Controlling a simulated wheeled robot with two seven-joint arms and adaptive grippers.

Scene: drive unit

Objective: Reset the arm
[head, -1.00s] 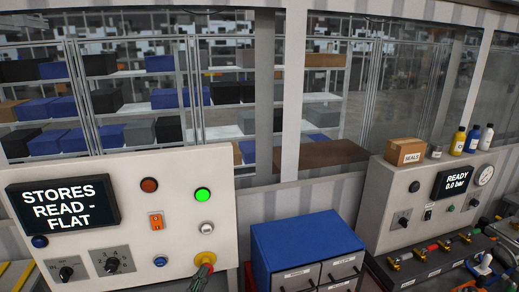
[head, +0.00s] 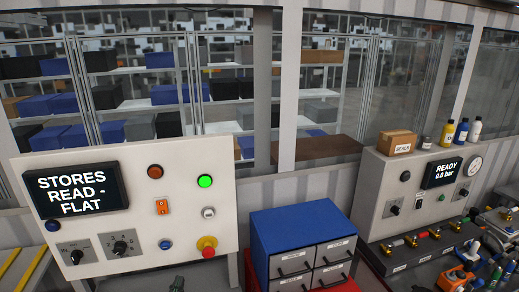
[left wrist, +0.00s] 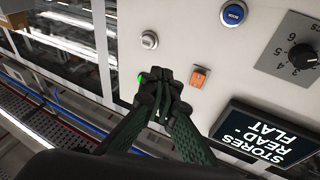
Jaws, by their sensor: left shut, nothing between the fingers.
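The panel's screen (head: 82,190) reads "STORES READ - FLAT". My right gripper is in neither view.
A blue drawer cabinet (head: 298,225) stands right of the panel. Further right is a test bench (head: 405,180) whose screen reads "READY 0.0 bar", with a SEALS box (head: 397,142) and bottles on top. An orange tool (head: 458,279) lies at the lower right. Glass windows stand behind.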

